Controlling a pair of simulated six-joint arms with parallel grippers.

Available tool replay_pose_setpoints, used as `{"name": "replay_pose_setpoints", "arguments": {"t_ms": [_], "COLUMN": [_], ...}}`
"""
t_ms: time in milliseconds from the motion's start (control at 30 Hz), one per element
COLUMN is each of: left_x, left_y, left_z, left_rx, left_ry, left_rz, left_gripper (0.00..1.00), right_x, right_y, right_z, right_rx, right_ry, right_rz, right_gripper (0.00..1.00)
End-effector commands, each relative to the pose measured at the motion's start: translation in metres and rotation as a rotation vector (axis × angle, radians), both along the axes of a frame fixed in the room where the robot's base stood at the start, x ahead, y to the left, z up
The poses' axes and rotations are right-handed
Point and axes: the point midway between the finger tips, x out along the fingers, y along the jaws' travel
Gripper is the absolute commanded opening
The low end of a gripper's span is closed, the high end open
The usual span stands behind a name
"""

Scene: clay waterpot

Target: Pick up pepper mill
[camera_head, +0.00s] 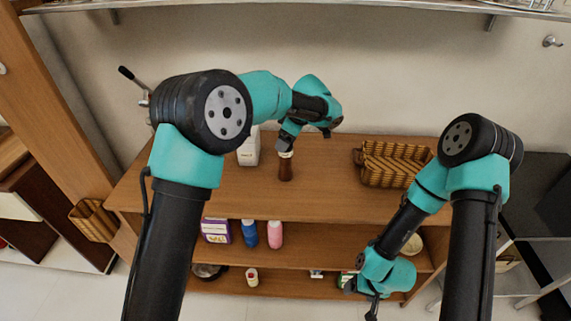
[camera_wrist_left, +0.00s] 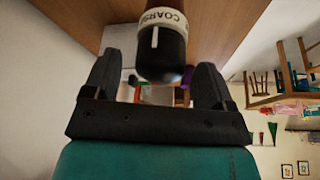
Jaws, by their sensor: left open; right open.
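The pepper mill (camera_head: 286,167) stands upright on the wooden top shelf, a brown body with a pale band. My left gripper (camera_head: 287,146) is right above it and hides its top in the head view. In the left wrist view, the mill's black cap and its white band marked "COARSE" (camera_wrist_left: 160,20) show between the open fingers, with gaps on both sides. I cannot tell how far the cap reaches in between them. My right gripper (camera_head: 362,296) is open and empty, low at the right in front of the lower shelves.
A white box or carton (camera_head: 249,150) stands just left of the mill. A wicker basket (camera_head: 390,164) is to the right on the same shelf. Lower shelves hold a blue bottle (camera_head: 249,233), a pink bottle (camera_head: 275,234) and a purple box (camera_head: 216,230). The shelf top in front is clear.

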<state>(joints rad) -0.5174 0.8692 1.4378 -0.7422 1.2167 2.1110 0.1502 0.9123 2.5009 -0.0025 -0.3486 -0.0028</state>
Motion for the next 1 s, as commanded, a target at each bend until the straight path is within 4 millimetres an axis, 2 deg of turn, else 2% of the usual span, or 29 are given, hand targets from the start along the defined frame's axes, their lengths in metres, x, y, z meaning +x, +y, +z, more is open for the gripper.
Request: {"name": "replay_pose_setpoints", "arguments": {"t_ms": [133, 600, 1000], "left_x": [0.0016, 0.0016, 0.0016], "left_y": [0.0040, 0.0041, 0.0041], "left_z": [-0.0106, -0.0110, -0.0109], "left_rx": [0.001, 0.000, 0.000], "left_ry": [-0.001, -0.001, -0.001], "left_rz": [-0.001, 0.000, 0.000], "left_gripper": [0.78, 0.78, 0.41], "right_x": [0.0000, 0.0000, 0.0000], "right_y": [0.0000, 0.0000, 0.0000], "right_z": [0.0000, 0.0000, 0.0000], "right_rx": [0.000, 0.000, 0.000], "right_ry": [0.000, 0.000, 0.000], "right_rz": [0.000, 0.000, 0.000], "right_gripper": [0.76, 0.76, 0.76]}}
